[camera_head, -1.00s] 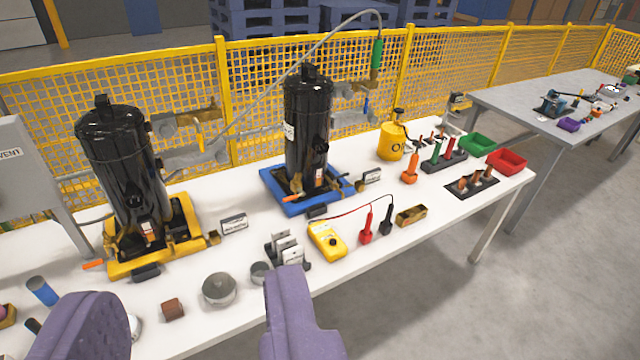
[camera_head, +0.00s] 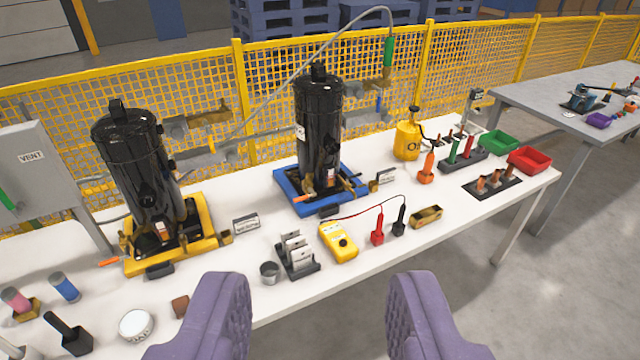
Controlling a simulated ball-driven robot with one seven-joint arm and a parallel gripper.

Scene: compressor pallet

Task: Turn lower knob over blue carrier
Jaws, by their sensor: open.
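The blue carrier (camera_head: 290,200) sits on the white table with a black compressor (camera_head: 319,125) upright on it. On the mesh fence behind it, pipe fittings (camera_head: 362,92) show right of the compressor, with a small blue lever (camera_head: 378,103) and a grey fitting (camera_head: 362,125) below. They are small, and I cannot tell which part is the lower knob; the compressor hides some of the pipework. My gripper (camera_head: 320,290) is open and empty, its two purple fingers in the foreground at the table's front edge, well short of the fittings.
A yellow carrier (camera_head: 210,243) with another black compressor (camera_head: 133,165) stands left. A grey hose (camera_head: 285,85) with a green end (camera_head: 389,51) arches over the fence. A yellow meter (camera_head: 338,243), metal blocks (camera_head: 295,251) and a yellow oil can (camera_head: 407,140) occupy the table.

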